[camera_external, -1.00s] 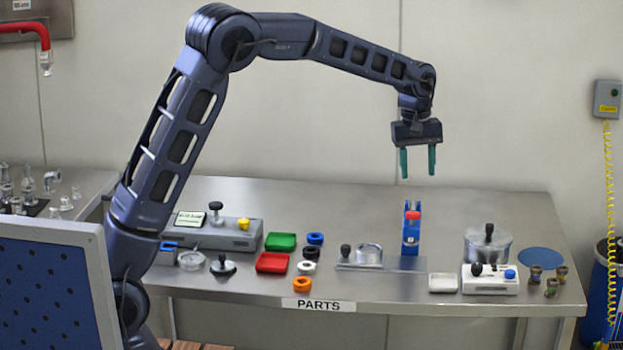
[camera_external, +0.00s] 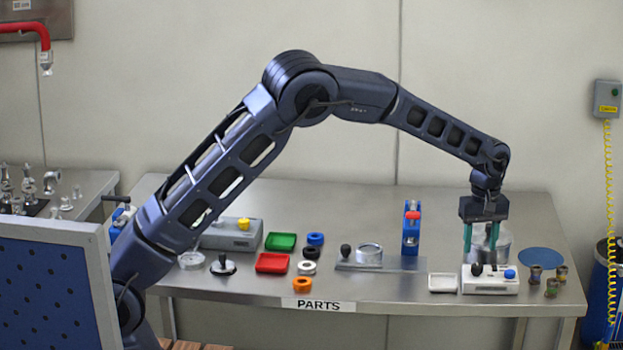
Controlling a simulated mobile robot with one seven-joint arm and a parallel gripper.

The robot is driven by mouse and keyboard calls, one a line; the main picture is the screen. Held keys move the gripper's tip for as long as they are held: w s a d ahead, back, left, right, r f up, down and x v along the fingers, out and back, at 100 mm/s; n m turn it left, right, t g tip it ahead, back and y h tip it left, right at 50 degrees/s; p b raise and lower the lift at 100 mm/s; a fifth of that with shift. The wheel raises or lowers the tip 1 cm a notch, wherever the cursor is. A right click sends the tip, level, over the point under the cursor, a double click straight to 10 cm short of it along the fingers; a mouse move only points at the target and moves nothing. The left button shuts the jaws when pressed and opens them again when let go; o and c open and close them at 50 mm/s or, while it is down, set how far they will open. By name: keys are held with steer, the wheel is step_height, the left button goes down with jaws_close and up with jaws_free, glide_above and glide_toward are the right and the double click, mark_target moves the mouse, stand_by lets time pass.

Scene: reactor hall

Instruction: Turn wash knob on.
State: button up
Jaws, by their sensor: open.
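A small white control box (camera_external: 490,284) stands at the front right of the steel table. It carries a black knob (camera_external: 477,270) on its left and a blue knob (camera_external: 510,274) on its right. No label is readable, so I cannot tell which is the wash knob. My gripper (camera_external: 480,257) is open and points down, its teal fingers just over the left part of the box. The fingertips are close to the black knob, one on each side of it in the picture; I cannot tell whether they touch it. A metal pot is partly hidden behind my gripper.
The metal pot (camera_external: 505,246) stands close behind the box. A white tray (camera_external: 443,283) is just left of it, and several small brown-green vials (camera_external: 551,287) are to the right, near a blue disc (camera_external: 541,258). A blue upright fixture (camera_external: 411,234) stands further left.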

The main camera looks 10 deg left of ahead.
mark_target(477, 266)
steer(key=shift+f, duration=2.65)
steer(key=c, duration=1)
